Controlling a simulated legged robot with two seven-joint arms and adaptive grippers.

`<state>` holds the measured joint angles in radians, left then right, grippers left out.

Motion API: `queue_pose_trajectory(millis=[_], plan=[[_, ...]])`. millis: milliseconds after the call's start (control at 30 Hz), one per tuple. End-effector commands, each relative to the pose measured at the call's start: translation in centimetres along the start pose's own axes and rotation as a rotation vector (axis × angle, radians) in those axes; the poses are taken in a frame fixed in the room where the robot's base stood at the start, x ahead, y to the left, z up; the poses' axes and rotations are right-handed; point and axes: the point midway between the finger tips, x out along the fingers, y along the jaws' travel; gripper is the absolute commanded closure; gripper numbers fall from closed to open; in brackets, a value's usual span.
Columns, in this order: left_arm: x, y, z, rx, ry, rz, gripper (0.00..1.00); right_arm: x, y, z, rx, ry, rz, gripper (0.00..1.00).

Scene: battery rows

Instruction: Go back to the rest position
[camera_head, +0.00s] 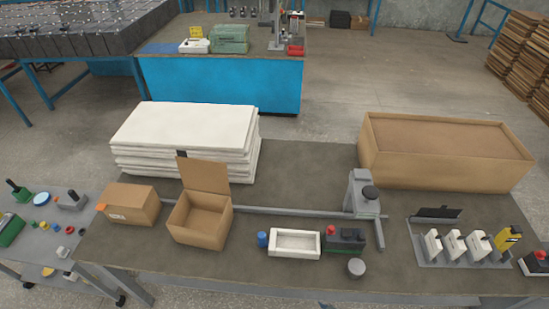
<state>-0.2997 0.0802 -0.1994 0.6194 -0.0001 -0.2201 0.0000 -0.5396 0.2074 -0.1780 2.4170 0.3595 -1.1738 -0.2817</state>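Neither of my grippers nor my arms show in the head view. The worktable (300,170) spans the front of the view. A row of several upright white pieces (453,245) stands in a grey rack at its right, with a yellow device (507,238) at the row's right end. An open, empty-looking cardboard box (200,218) stands at left centre, next to a closed carton (131,204). A white tray (295,243) lies near the front edge, between a blue cylinder (263,239) and a dark box with a red button (344,238).
A stack of white sheets (185,136) and a large brown box (445,150) stand at the table's back. A grey post fixture (363,192) rises between them. A side table (45,240) with small parts is at left. A blue bench (220,82) stands behind on open floor.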

Motion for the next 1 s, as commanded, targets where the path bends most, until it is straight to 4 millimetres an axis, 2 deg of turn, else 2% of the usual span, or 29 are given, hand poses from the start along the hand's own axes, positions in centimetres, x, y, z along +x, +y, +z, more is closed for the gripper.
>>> queue_pose_trajectory(millis=[167, 300, 400, 567, 733, 867, 1000], plan=[[0.0, 0.0, 0.0, 0.000, 0.000, 0.000, 0.37, -2.0, 2.7, 5.0, 0.170, -0.244, 0.169, 0.38], [0.0, 0.0, 0.0, 0.000, 0.000, 0.000, 0.37, -4.6, 4.4, 8.8, 0.325, -0.411, 0.318, 0.38], [0.0, 0.0, 0.0, 0.000, 0.000, 0.000, 0.37, -1.2, 4.9, 10.3, 0.313, -0.417, 0.301, 0.38], [0.0, 0.0, 0.0, 0.000, 0.000, 0.000, 0.37, 3.2, 5.5, 13.4, 0.311, -0.437, 0.292, 0.38], [0.0, 0.0, 0.0, 0.001, 0.001, 0.000, 0.37, 8.4, 5.9, 18.2, 0.311, -0.464, 0.281, 0.38], [0.0, 0.0, 0.0, 0.001, 0.001, 0.000, 0.37, 12.8, 5.6, 24.1, 0.310, -0.495, 0.270, 0.38], [0.0, 0.0, 0.0, 0.001, 0.001, 0.000, 0.37, 16.6, 4.5, 32.4, 0.309, -0.534, 0.258, 0.38]])
